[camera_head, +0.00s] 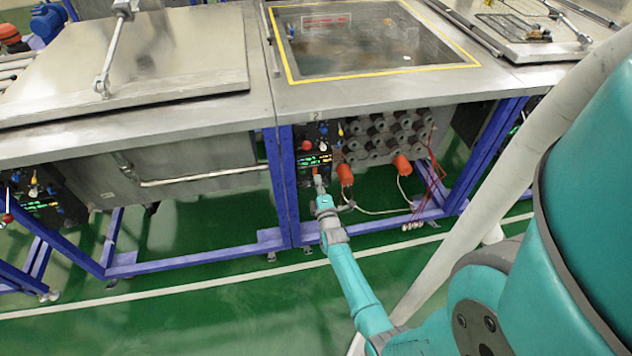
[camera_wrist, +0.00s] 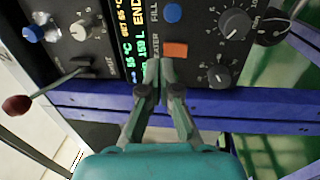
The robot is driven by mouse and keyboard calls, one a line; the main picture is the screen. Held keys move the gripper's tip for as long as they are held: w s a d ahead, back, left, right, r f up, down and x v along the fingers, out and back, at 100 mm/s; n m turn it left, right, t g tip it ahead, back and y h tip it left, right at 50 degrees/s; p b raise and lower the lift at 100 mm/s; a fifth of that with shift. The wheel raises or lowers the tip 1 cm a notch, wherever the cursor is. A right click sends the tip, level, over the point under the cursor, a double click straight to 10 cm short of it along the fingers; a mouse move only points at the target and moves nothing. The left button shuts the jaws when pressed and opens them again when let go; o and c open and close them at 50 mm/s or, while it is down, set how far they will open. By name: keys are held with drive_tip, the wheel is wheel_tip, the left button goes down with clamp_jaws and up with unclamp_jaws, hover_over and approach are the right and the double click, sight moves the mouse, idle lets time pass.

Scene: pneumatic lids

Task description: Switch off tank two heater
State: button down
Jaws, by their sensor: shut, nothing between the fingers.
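Tank two's control panel (camera_head: 313,150) is a black box under the bench edge, below a "2" mark. In the wrist view an orange rocker switch (camera_wrist: 174,50) sits on the panel next to a partly covered label ending in "EATER". My gripper (camera_wrist: 163,62) is shut and empty, its fingertips right at the switch's near left edge. I cannot tell whether they touch it. In the head view my gripper (camera_head: 319,183) reaches the lower part of the panel and hides some of it.
A blue FILL button (camera_wrist: 172,13), black knobs (camera_wrist: 219,76) and a lever with a red ball (camera_wrist: 16,105) surround the switch. Blue frame legs (camera_head: 283,185) stand left of the panel. Orange-capped hoses (camera_head: 345,174) hang to its right. The green floor in front is open.

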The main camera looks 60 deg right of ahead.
drive_tip(key=r+v, duration=0.2)
drive_tip(key=v, duration=0.8)
drive_tip(key=shift+a, duration=0.25)
drive_tip(key=shift+s+r, duration=0.1)
drive_tip(key=s+a+r+m+t+y, duration=0.1)
drive_tip(key=s+a+r+m+y, duration=0.2)
drive_tip(key=a, duration=0.9)
drive_tip(key=s+a+t+y, duration=0.2)
drive_tip(key=s+a+y, duration=0.3)
drive_tip(key=a, duration=0.7)
drive_tip(key=s+a+r+m+g+y, duration=0.1)
drive_tip(key=s+a+r+m+y, duration=0.4)
drive_tip(key=s+a+r, duration=0.8)
wheel_tip(320, 180, up, 4)
drive_tip(key=s+y, duration=0.1)
drive_tip(key=s, duration=0.1)
drive_tip(key=shift+s+a+f+y, duration=0.25)
drive_tip(key=shift+s+a+y, duration=0.05)
drive_tip(key=shift+s, duration=0.1)
